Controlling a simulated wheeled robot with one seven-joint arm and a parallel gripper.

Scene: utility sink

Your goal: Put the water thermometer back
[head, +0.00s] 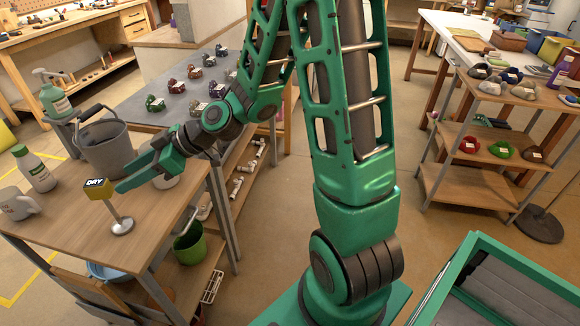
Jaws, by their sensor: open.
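My gripper (124,178) is open and hangs above the wooden table (60,233) at the left, its fingers pointing left. Its fingertips are close to a yellow block marked DRY (98,188), which stands on a thin post with a round metal base; I cannot tell whether they touch. A grey bucket (105,148) with a dark handle stands just behind the gripper. A pale round object (168,181) is partly hidden behind the gripper. I cannot make out a water thermometer for certain; nothing is clearly seen between the fingers.
A white bottle with a green cap (37,172), a pale mug (16,203) and a green spray bottle (54,98) stand around the bucket. A green bucket (189,245) sits below the table. A shelf rack (470,187) stands right.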

